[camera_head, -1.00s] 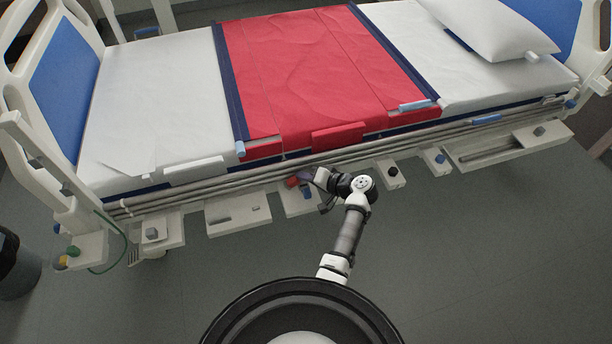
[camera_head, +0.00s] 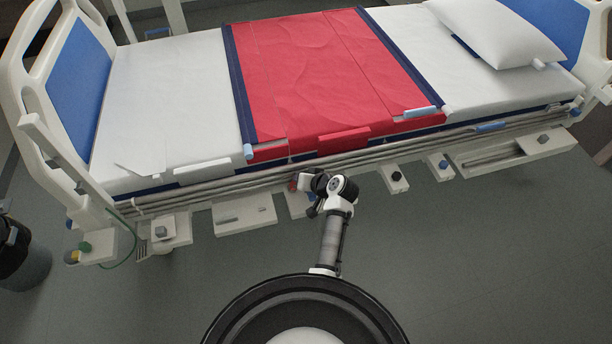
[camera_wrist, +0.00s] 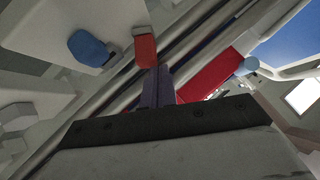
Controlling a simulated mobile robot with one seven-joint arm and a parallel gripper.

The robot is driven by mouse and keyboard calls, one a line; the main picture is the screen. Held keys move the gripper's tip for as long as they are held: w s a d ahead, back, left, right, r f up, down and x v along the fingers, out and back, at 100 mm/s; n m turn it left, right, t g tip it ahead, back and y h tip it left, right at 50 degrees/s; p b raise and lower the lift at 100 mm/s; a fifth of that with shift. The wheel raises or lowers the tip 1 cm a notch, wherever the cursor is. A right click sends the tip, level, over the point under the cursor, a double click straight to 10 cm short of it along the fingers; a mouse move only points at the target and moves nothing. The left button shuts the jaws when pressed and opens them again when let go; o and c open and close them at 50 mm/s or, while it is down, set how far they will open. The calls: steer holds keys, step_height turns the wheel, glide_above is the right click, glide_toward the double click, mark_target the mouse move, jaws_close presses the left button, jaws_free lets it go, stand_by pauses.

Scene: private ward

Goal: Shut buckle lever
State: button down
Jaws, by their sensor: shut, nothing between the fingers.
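A small red piece, which looks like the buckle lever (camera_wrist: 145,47), stands out from a pale mount near the bed rails in the wrist view. In the head view it is a small red patch (camera_head: 293,184) at the bed's near side, beside the end of my arm. My gripper's purple fingers (camera_wrist: 157,82) are together and empty, pointing at the red piece. Their tips appear just below it in the wrist view; I cannot tell whether they touch it. In the head view my wrist mostly hides the fingers. The lever's exact angle is unclear.
A blue knob (camera_wrist: 90,47) sits on a pale panel close to the left. Grey rails (camera_head: 220,181) run along the bed side, with white panels (camera_head: 245,214) below. A red sheet (camera_head: 320,75) covers the mattress middle. The floor in front is clear.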

steer(key=shift+s+a+r+n+h+p, duration=0.15)
steer(key=shift+a+n+h+p, duration=0.15)
steer(key=shift+a+h, duration=0.25)
steer(key=shift+s+a+n+h+p, duration=0.15)
steer(key=shift+a+n+h+p, duration=0.15)
steer(key=shift+a+h, duration=0.2)
steer(key=shift+s+a+n+t+h+p, duration=0.15)
steer(key=shift+a+n+t+h+p, duration=0.2)
steer(key=shift+a+h, duration=0.35)
steer(key=shift+s+a+f, duration=0.1)
steer(key=shift+a+f, duration=0.15)
steer(key=shift+f, duration=0.1)
steer(key=shift+a, duration=0.1)
steer(key=shift+r+p, duration=1.25)
steer(key=shift+p, duration=0.05)
steer(key=w+a+r+v, duration=0.1)
steer(key=v, duration=1.1)
steer(key=shift+a+r+p, duration=0.25)
steer(key=shift+r+p, duration=0.15)
steer(key=shift+r, duration=0.05)
